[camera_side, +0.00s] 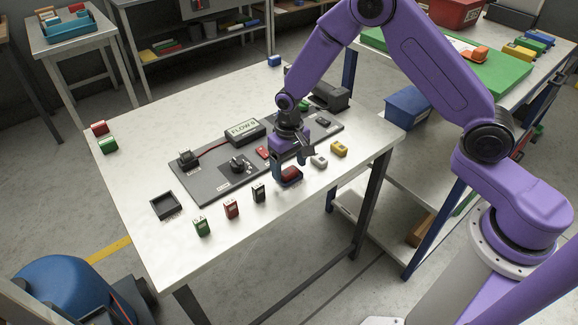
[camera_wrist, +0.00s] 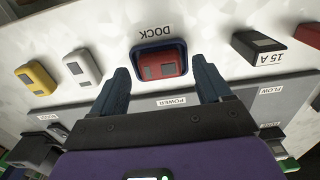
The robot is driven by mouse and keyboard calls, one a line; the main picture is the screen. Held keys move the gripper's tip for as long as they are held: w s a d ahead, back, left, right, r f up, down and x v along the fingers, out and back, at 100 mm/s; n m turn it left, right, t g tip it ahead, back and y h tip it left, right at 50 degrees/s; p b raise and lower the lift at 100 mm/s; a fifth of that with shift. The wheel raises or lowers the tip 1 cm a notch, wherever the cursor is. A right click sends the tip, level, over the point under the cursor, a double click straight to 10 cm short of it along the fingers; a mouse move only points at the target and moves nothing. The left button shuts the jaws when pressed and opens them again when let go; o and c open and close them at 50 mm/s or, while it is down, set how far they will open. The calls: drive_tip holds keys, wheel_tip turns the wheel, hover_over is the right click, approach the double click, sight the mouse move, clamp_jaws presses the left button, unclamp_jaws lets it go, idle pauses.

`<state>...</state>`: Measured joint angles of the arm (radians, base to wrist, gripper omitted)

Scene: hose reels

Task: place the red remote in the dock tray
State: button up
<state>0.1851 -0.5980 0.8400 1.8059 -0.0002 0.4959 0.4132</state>
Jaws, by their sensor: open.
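The red remote (camera_side: 291,173) lies inside the blue dock tray (camera_side: 289,184) at the near edge of the table. In the wrist view, the remote (camera_wrist: 163,64) sits within the rim of the tray (camera_wrist: 137,50), beside the DOCK label. I cannot tell whether it lies fully flat. My gripper (camera_wrist: 163,78) is open, its two dark blue fingers apart on either side of the remote's near end, with gaps visible. In the side view, my gripper (camera_side: 284,165) is just above the tray and partly hides it.
A grey panel (camera_side: 215,182) with a FLOW box (camera_side: 243,131) lies behind the tray. White (camera_side: 319,161) and yellow (camera_side: 339,149) blocks stand to the right; black (camera_side: 258,193), red (camera_side: 231,208) and green (camera_side: 202,226) blocks to the left.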

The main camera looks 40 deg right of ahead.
sight(289, 170)
wheel_tip(289, 170, up, 10)
drive_tip(key=s+r+n, duration=0.3)
drive_tip(key=s+r, duration=0.3)
drive_tip(key=s, duration=0.2)
drive_tip(key=s+d+r+n, duration=0.1)
drive_tip(key=s+d+n, duration=0.1)
drive_tip(key=s, duration=0.6)
drive_tip(key=s+d+r+n, duration=0.1)
drive_tip(key=s+d+n, duration=0.2)
drive_tip(key=s, duration=0.5)
drive_tip(key=s+d+r+n, duration=0.2)
drive_tip(key=s+n, duration=0.2)
drive_tip(key=s, duration=0.4)
drive_tip(key=shift+d+n, duration=0.3)
drive_tip(key=shift+d, duration=0.05)
idle(0.7)
